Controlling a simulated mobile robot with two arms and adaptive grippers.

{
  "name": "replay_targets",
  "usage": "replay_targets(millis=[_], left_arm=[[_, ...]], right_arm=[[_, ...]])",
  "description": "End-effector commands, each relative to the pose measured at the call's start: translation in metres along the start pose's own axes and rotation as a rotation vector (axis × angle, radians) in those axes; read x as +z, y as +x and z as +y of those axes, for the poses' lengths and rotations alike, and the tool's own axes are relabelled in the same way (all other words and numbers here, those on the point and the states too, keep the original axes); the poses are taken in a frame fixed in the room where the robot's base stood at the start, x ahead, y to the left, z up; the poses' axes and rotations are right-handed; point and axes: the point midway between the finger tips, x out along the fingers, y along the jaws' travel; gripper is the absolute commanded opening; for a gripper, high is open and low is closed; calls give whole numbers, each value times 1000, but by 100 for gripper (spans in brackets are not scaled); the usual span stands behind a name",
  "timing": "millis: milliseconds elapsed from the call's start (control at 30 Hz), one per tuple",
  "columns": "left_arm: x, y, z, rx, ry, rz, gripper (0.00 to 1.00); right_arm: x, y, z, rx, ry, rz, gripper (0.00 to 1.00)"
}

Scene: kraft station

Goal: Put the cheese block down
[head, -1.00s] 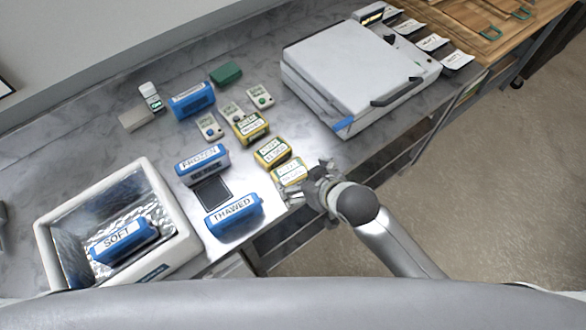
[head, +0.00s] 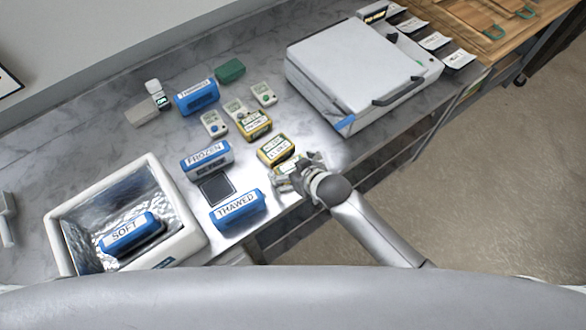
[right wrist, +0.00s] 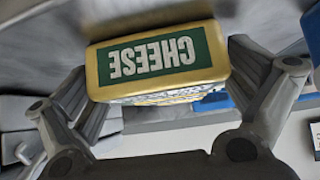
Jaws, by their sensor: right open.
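The cheese block (right wrist: 158,60) is yellow with a green label reading CHEESE, which appears upside down in the right wrist view. In the head view it lies near the counter's front edge, mostly hidden by my right gripper (head: 294,171). My right gripper is open, with one finger on each side of the block in the right wrist view. I cannot tell whether the fingers touch it. Another yellow block (head: 277,150) lies just behind it on the grey marble counter (head: 120,155). My left gripper is not in view.
A blue THAWED block (head: 237,210) and a blue FROZEN block (head: 206,158) stand to the left, around a dark pad (head: 215,189). A white bin (head: 190,240) holds a blue SOFT block (head: 131,234). A white press (head: 355,65) stands at the back right.

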Motion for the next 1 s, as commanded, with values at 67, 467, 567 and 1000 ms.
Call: replay_targets(millis=[67,467,567,1000], left_arm=[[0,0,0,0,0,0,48],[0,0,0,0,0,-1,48],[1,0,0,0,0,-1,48],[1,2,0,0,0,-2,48]], right_arm=[[0,0,0,0,0,0,100],[0,0,0,0,0,0,64],[-1,0,0,0,0,2,54],[-9,-7,0,-1,1,4,49]])
